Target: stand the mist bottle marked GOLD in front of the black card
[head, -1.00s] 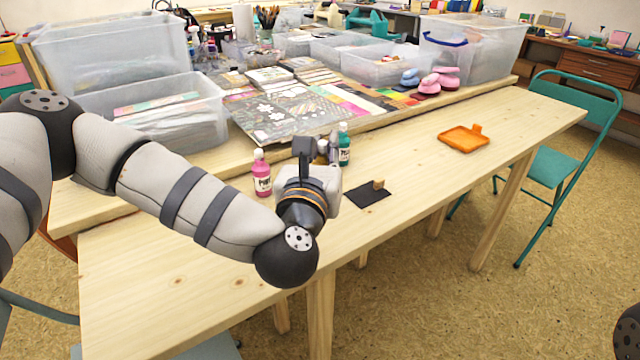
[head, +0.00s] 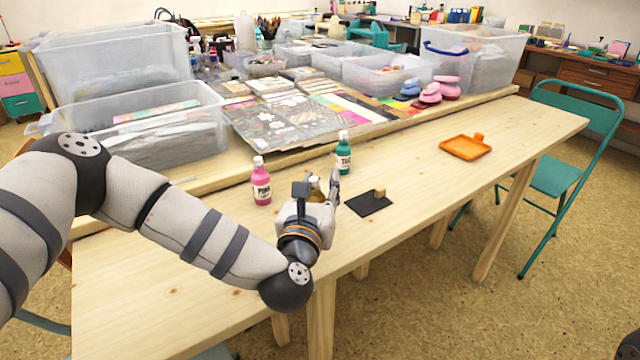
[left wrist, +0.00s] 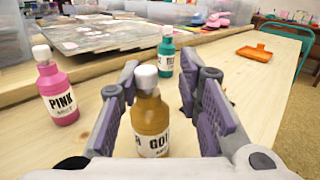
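The gold mist bottle (head: 317,192) has a white cap and stands upright between my left gripper's fingers (head: 319,187). In the left wrist view, its label on the gold bottle (left wrist: 151,128) partly reads GOLD. My left fingers (left wrist: 158,95) are apart, with a gap showing at the bottle's right side; contact on the left is unclear. The bottle's base is hidden. The black card (head: 366,205) lies flat to the right of my left gripper, with a small wooden block (head: 380,193) on it.
The pink bottle (head: 261,182) stands left of my left gripper and the teal bottle (head: 343,153) behind it. An orange tray (head: 465,148) lies at the right. The table (head: 430,170) is clear between card and tray. Clear bins and papers stand behind.

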